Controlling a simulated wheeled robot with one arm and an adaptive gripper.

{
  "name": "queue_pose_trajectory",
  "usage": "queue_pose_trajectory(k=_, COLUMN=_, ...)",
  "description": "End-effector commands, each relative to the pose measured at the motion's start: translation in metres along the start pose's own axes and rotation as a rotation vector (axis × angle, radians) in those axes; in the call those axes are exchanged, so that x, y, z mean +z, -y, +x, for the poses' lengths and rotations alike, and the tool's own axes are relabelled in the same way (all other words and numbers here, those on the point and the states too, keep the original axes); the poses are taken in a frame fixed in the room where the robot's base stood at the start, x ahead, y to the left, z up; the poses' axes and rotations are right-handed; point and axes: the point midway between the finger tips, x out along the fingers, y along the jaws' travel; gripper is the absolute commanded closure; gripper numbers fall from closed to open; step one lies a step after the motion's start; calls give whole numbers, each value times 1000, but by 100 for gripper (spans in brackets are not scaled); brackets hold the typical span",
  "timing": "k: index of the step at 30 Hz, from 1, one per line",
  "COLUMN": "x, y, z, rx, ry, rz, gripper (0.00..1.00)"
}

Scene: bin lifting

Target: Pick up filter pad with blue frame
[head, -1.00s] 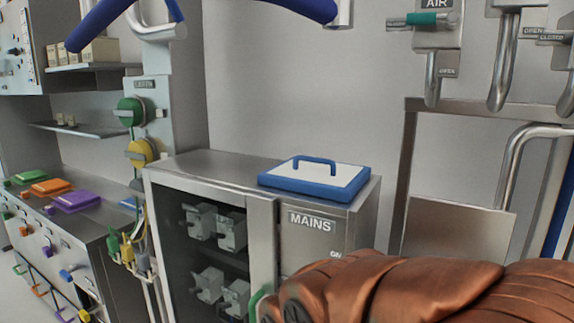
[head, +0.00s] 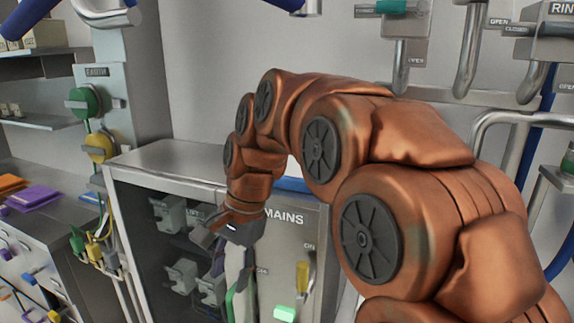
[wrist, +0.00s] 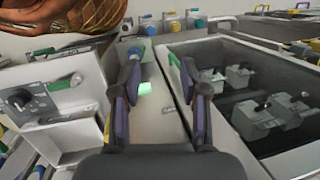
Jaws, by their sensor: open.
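The blue-framed filter pad lies on top of the steel MAINS cabinet (head: 160,160). My arm hides most of it in the head view; only a strip of blue edge (head: 295,184) shows behind the arm. I cannot make the pad out in the wrist view. My gripper (head: 236,290) hangs in front of the cabinet, fingers pointing down, below the level of the cabinet top. In the wrist view its two fingers (wrist: 160,75) are spread, with nothing between them. A lit green button (wrist: 145,88) on the cabinet front shows beyond the fingers.
The cabinet's dark window with grey switch blocks (head: 180,275) is left of my gripper. A bench with orange and purple pads (head: 33,197) stands at the left. Pipes and valve handles (head: 470,60) hang at the upper right. The cabinet top's left part looks clear.

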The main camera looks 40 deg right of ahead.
Motion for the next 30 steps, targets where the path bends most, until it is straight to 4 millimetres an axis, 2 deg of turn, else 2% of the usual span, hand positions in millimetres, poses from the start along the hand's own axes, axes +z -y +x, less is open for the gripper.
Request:
queue_pose_trajectory(k=1, x=-10, y=9, z=-15, rx=-22, ry=3, rz=67, gripper=56)
queue_pose_trajectory(k=6, x=-41, y=33, z=-55, rx=-95, ry=17, rz=293, gripper=56)
queue_pose_trajectory(k=13, x=-86, y=53, z=-109, rx=-188, ry=49, rz=592, gripper=56)
queue_pose_trajectory(k=20, x=-134, y=59, z=-161, rx=-275, ry=88, rz=883, gripper=56)
queue_pose_trajectory(k=27, x=-183, y=50, z=-211, rx=-361, ry=135, rz=1179, gripper=56)
queue_pose_trajectory(k=30, x=-198, y=44, z=-227, rx=-389, ry=152, rz=1276, gripper=56)
